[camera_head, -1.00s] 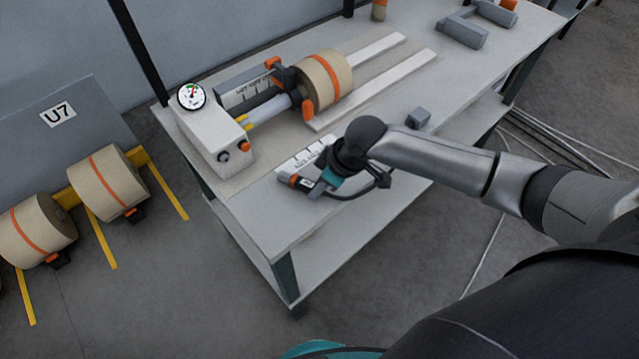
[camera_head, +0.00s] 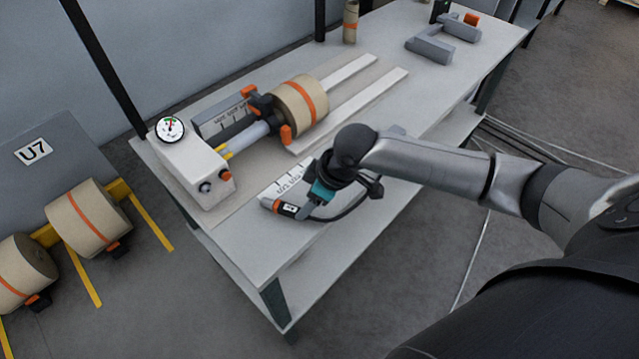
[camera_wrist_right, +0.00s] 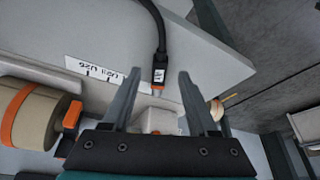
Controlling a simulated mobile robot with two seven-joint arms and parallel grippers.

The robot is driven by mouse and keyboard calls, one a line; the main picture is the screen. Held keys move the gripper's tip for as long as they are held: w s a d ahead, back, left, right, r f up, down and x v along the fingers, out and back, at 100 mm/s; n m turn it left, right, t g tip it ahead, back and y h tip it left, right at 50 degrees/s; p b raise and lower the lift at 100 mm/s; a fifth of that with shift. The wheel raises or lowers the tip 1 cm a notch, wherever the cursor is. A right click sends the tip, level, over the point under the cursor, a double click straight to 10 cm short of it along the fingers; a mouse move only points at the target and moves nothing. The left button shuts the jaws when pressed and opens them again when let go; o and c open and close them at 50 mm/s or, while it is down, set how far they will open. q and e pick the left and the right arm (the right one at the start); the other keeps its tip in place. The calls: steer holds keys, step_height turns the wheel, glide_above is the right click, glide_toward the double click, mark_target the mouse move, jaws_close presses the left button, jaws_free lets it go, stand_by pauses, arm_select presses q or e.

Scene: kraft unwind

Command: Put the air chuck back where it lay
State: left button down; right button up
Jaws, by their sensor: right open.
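The air chuck (camera_head: 288,209) is a small black piece with a white label and an orange end, on a black hose. It lies at the near edge of the bench, beside a white label strip (camera_head: 285,186). In the right wrist view the chuck (camera_wrist_right: 159,75) points toward me, its hose running up and away. My right gripper (camera_wrist_right: 160,76) is open, with a finger on either side of the chuck in the picture and clear gaps to both. In the head view the right gripper (camera_head: 303,206) is just beside the chuck. My left gripper is not in view.
A white gauge box (camera_head: 193,170) and a shaft with a kraft roll (camera_head: 300,105) stand behind on the bench (camera_head: 262,238). Two pale rails (camera_head: 350,110) lie to the right. Grey brackets (camera_head: 430,48) lie at the far end. More rolls (camera_head: 88,218) sit on a floor rack at left.

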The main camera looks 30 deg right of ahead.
steer(key=p+v, duration=0.1)
steer(key=v, duration=0.6)
steer(key=shift+r, duration=0.4)
steer(key=shift+s, duration=0.2)
